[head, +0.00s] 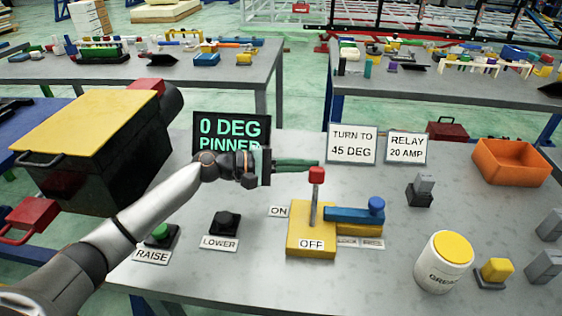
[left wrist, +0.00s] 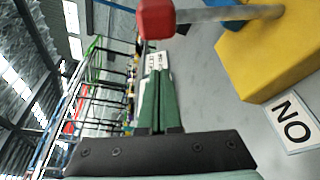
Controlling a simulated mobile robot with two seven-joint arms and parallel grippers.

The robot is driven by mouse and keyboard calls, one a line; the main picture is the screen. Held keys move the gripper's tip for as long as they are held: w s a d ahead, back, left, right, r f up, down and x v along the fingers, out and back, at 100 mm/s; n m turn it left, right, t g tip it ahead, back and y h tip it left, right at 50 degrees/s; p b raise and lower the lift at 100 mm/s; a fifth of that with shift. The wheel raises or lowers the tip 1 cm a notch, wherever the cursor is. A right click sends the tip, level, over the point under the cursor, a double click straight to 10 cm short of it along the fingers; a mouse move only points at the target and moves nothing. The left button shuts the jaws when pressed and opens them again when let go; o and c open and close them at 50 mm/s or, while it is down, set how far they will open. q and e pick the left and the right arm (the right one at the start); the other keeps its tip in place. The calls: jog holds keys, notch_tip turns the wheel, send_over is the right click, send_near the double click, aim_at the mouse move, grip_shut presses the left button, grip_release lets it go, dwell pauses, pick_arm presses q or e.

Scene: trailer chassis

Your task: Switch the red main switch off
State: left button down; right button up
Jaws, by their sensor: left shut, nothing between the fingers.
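The main switch is a grey lever with a red knob (head: 316,174) on a yellow base (head: 298,243). The lever stands nearly upright. An ON label (head: 279,211) is beside the base on the left, and an OFF label (head: 311,244) is on its front. My left gripper (head: 317,164) is shut and empty, its green fingertips at knob height, seeming just behind the knob; contact cannot be told. In the left wrist view the red knob (left wrist: 157,18) is beyond the shut fingers (left wrist: 160,75), with a gap in the picture. My right gripper is not in view.
A blue handle (head: 350,214) lies right of the lever. RAISE (head: 160,232) and LOWER (head: 226,221) buttons are at left. A display (head: 231,131) reads 0 DEG PINNED or similar. A grease tub (head: 443,264) and orange bin (head: 511,162) stand at right.

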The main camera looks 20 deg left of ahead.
aim_at(315, 198)
pick_arm(q)
jog(key=s, duration=0.1)
jog(key=s+r, duration=0.1)
jog(key=s+p, duration=0.1)
jog(key=shift+d+r, duration=0.25)
jog(key=shift+s+d+r, duration=0.15)
jog(key=shift+s, duration=0.15)
jog(key=shift+d, duration=0.15)
